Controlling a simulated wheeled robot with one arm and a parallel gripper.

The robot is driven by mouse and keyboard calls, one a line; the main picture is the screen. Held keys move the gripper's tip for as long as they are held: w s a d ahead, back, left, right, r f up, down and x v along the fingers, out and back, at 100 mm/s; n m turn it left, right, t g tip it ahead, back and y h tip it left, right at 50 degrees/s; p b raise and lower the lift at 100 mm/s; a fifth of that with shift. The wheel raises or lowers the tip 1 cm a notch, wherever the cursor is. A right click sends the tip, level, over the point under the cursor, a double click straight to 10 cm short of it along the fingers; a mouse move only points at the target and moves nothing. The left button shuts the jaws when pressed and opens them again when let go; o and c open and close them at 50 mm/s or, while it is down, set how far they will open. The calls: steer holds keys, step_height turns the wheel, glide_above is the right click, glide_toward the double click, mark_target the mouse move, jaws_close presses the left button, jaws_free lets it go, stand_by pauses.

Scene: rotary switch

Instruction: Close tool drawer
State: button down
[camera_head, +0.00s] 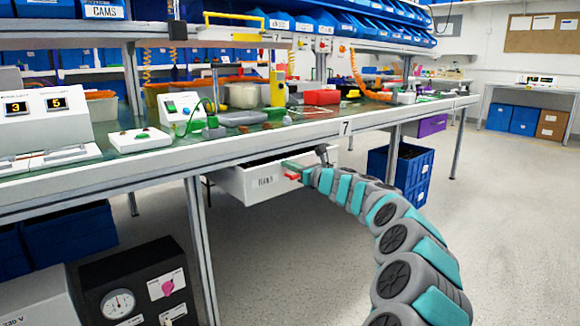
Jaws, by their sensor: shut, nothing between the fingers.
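My gripper (297,168) is at the right end of the drawer front, close to the red handle. The fingers are small and partly hidden at the end of my arm. They are shut with nothing between them. I cannot tell whether they touch the drawer.
The workbench (345,127) carries tools, a red box (322,97) and instruments. A metal leg (200,245) stands left of the drawer. A blue crate (402,170) stands on the floor behind my arm. The floor (280,270) in front of the drawer is clear.

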steer(key=p+x, duration=0.3)
steer(key=x, duration=0.1)
steer(key=shift+w+a+p, duration=0.15)
steer(key=shift+w+p, duration=0.1)
steer(key=shift+p, duration=0.1)
steer(key=shift+r, duration=0.2)
steer(key=shift+a+r, duration=0.1)
steer(key=shift+r, duration=0.1)
